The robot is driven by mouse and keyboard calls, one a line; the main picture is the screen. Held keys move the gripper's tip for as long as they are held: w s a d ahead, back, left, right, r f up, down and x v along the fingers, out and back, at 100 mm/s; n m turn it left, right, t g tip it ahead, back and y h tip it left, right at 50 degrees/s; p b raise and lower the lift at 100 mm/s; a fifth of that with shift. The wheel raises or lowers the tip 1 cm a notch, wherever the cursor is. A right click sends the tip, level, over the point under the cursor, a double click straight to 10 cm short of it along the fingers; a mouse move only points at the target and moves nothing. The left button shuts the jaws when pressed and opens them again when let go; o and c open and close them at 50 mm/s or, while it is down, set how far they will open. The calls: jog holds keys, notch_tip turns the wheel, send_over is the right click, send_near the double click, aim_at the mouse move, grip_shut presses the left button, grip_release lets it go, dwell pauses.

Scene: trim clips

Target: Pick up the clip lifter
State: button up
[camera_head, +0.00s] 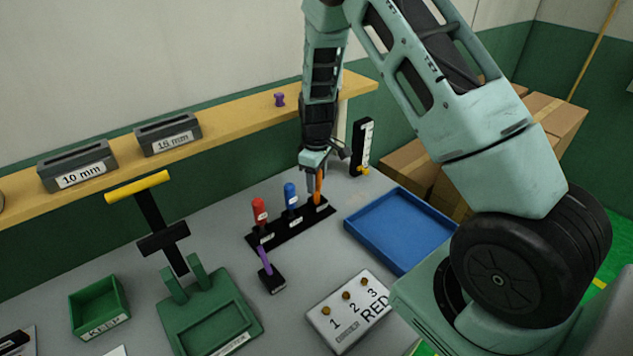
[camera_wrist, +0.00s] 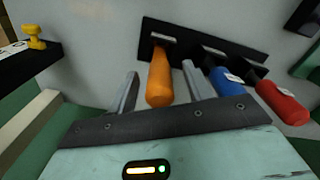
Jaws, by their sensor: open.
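An orange-handled tool (camera_head: 319,188) stands at the right end of a black rack (camera_head: 262,239) on the grey bench. Red (camera_head: 259,212) and blue (camera_head: 291,195) handled tools stand in the same rack. The labels are too small to read, so I cannot tell which is the clip lifter. My gripper (camera_head: 316,180) points down at the orange handle. In the wrist view, the fingers of my gripper (camera_wrist: 161,92) are open on either side of the orange handle (camera_wrist: 160,78), with gaps showing on both sides. The blue (camera_wrist: 236,86) and red (camera_wrist: 283,102) handles lie just right of the fingers.
A blue tray (camera_head: 405,230) lies right of the rack. A purple-handled tool in a black stand (camera_head: 271,279) and a white numbered block (camera_head: 349,312) are in front. A black gauge with a yellow knob (camera_head: 362,150) stands behind. A wooden shelf (camera_head: 235,115) runs along the wall.

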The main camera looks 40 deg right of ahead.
jog(key=shift+f, duration=0.35)
jog(key=shift+c, duration=0.3)
jog(key=c, duration=1)
jog(key=shift+r, duration=0.15)
